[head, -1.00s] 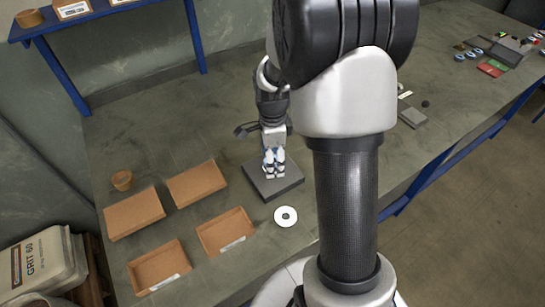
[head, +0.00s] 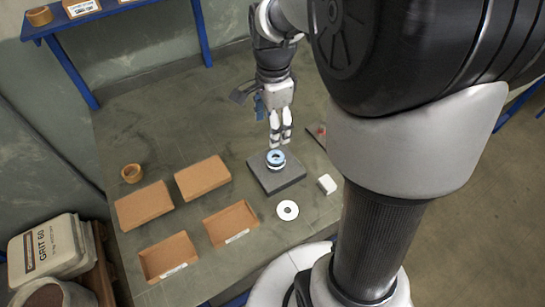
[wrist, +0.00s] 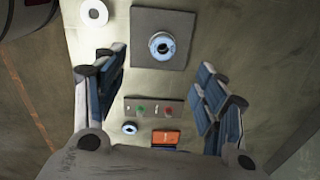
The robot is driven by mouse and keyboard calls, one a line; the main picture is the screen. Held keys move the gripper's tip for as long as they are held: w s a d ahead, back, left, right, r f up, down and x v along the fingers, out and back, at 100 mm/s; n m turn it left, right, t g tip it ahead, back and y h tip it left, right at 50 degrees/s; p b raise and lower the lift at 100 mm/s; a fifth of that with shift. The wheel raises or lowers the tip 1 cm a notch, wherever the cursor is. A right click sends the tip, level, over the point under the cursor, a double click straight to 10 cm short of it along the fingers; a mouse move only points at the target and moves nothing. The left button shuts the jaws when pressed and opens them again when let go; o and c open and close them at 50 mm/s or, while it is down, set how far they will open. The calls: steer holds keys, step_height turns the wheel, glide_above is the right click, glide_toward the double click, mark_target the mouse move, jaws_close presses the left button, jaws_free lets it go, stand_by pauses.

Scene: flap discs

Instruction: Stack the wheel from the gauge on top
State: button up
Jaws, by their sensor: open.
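A blue-topped wheel (head: 276,157) with a dark centre hole sits on the dark grey square plate (head: 290,181). White shows below its blue top; I cannot tell how many wheels are stacked there. In the wrist view the wheel (wrist: 162,46) lies on the plate, in the gap between the spread fingers. My gripper (head: 281,138) is open and empty, raised above and behind the wheel. In the wrist view a flat grey gauge plate (wrist: 144,108) with green and red marks lies nearer the palm. A second, smaller-looking blue-and-white wheel (wrist: 129,128) lies beside it.
A white ring (head: 288,210) and a white block (head: 327,184) lie near the grey plate. Cardboard trays (head: 231,223) and lids (head: 144,204) stand to the left, with a small brown roll (head: 131,173). An orange box (wrist: 165,138) lies by the gauge.

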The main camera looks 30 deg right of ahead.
steer(key=s+a+r+n+t, duration=0.2)
steer(key=s+a+n, duration=0.3)
steer(key=s+n, duration=0.4)
steer(key=s+a+r+n+t, duration=0.2)
steer(key=s+a+r+n, duration=0.3)
steer(key=s+n, duration=0.4)
steer(key=shift+r+n, duration=0.25)
steer(key=shift+n, duration=0.25)
steer(key=shift+a, duration=0.1)
